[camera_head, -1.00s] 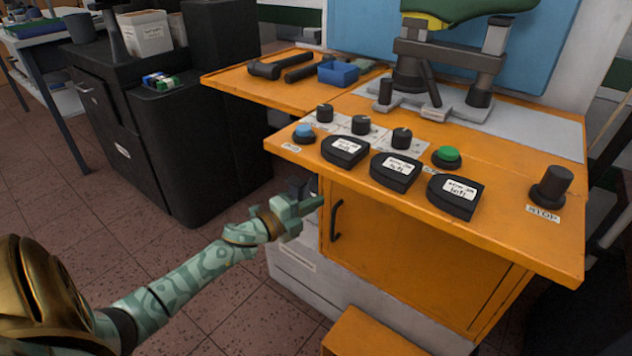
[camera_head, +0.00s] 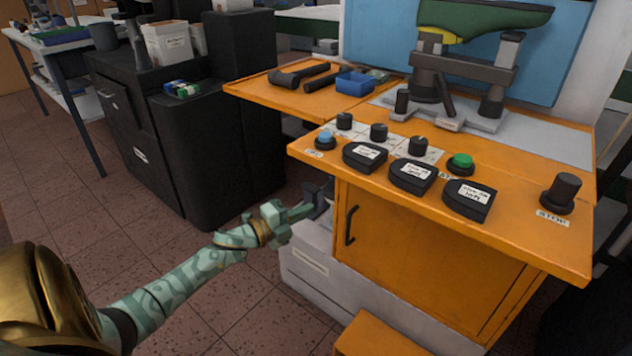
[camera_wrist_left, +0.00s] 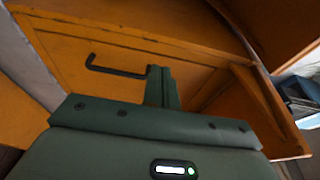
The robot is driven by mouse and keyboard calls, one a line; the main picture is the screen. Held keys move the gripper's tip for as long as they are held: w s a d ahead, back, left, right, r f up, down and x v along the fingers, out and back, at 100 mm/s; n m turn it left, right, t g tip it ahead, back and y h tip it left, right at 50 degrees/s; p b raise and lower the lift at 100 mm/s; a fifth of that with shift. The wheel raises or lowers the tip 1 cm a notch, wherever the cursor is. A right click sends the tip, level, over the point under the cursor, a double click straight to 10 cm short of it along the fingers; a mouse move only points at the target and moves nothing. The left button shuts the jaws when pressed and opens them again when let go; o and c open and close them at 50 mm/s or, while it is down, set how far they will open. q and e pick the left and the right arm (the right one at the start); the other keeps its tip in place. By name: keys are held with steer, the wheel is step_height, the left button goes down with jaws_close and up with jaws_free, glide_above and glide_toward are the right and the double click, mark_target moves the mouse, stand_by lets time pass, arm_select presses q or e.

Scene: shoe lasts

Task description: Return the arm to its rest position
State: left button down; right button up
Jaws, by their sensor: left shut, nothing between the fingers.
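My left arm (camera_head: 185,282) comes in from the lower left in the head view. Its gripper (camera_head: 303,211) is shut and empty, in front of the orange machine cabinet, below the level of the worktop. In the left wrist view the shut fingers (camera_wrist_left: 162,86) point toward the cabinet front, just right of the black door handle (camera_wrist_left: 112,69). That handle also shows in the head view (camera_head: 350,226), to the right of the gripper. My right gripper is not in view.
The orange worktop (camera_head: 540,236) carries dark labelled pads, knobs, a green button (camera_head: 461,162), a STOP knob (camera_head: 562,193) and a blue tray (camera_head: 355,83). A green shoe last (camera_head: 485,18) sits at the back. A black cabinet (camera_head: 215,150) stands left; tiled floor lies open between.

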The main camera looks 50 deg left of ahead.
arm_select(q)
steer(key=shift+s+a+r, duration=0.1)
steer(key=shift+s+a, duration=0.25)
steer(key=shift+a, duration=0.5)
steer(key=shift+s+a+f, duration=0.1)
steer(key=shift+s+a, duration=0.25)
steer(key=shift+a, duration=0.5)
steer(key=shift+s+a+r, duration=0.1)
steer(key=shift+s+a, duration=0.25)
steer(key=shift+a, duration=0.5)
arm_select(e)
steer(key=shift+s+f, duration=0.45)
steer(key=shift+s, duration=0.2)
